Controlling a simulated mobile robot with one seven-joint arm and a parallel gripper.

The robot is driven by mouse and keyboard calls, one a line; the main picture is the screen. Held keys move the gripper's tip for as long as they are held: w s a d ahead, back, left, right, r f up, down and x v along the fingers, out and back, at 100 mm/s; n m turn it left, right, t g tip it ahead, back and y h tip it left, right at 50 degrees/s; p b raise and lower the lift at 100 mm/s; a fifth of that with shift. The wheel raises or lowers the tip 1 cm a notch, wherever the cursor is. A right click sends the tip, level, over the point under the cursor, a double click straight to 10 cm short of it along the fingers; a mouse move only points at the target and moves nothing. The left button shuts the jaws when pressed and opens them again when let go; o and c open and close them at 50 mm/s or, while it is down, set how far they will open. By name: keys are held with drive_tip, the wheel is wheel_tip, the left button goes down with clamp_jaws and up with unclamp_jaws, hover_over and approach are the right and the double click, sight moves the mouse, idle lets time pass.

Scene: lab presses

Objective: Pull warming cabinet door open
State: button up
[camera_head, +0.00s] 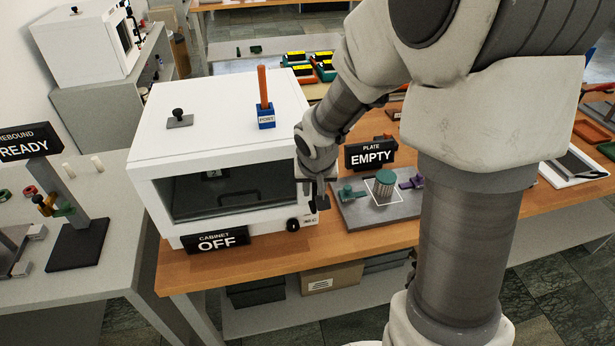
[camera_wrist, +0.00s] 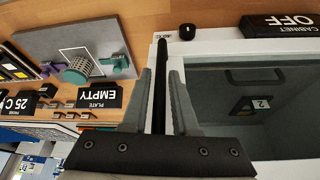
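The white warming cabinet (camera_head: 215,130) stands on the wooden bench with its dark glass door (camera_head: 225,192) shut. In the wrist view the door's glass (camera_wrist: 265,110) fills the right side, with a dark curved bar behind it. A long black handle bar (camera_wrist: 160,75) runs along the door's edge. My gripper (camera_head: 318,205) is at the cabinet's front right edge. In the wrist view my gripper (camera_wrist: 161,75) is open, with one finger on each side of the handle bar and narrow gaps at the tips. The head view hides most of the handle behind my gripper.
The "CABINET OFF" sign (camera_head: 216,242) and a black knob (camera_head: 293,225) sit low at the cabinet's front. To the right are a grey plate (camera_head: 350,213) with a green-topped cup (camera_head: 384,185) and the "PLATE EMPTY" sign (camera_head: 370,154). A blue "PORT" block (camera_head: 266,118) stands on top.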

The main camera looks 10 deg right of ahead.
drive_tip(key=shift+w+f, duration=0.1)
drive_tip(key=shift+f, duration=0.2)
drive_tip(key=shift+c, duration=0.3)
clamp_jaws()
idle(1.0)
